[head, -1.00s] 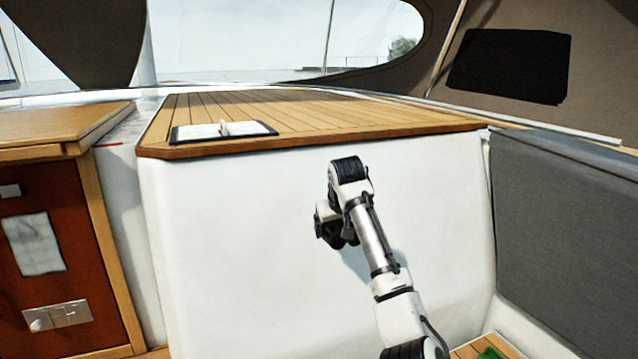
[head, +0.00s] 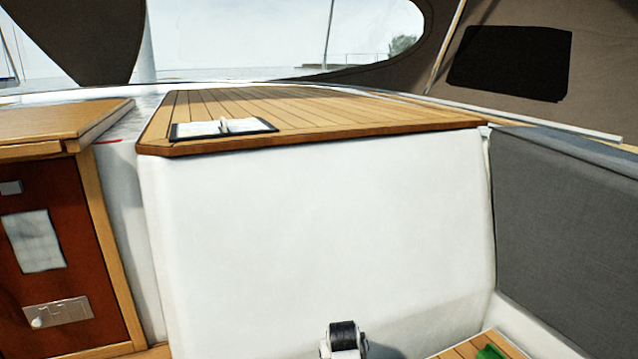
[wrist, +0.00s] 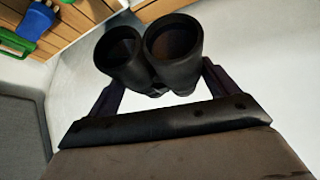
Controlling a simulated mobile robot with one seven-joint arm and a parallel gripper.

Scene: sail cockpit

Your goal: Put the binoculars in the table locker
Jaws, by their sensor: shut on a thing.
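The black binoculars (wrist: 150,50) show in the wrist view with both large lenses facing the camera. My gripper (wrist: 160,84) is shut on them, with a finger on each side. In the head view only a part of my arm shows at the bottom edge; the gripper and the binoculars are out of that view. A cabinet with a reddish-brown front (head: 50,250) stands at the left of the head view, with a metal plate low on it. I cannot tell whether it is the table locker.
A grey padded backrest (head: 565,230) stands at the right. A green object (head: 491,352) lies on wooden slats at the lower right; green and blue items (wrist: 30,25) show in the wrist view.

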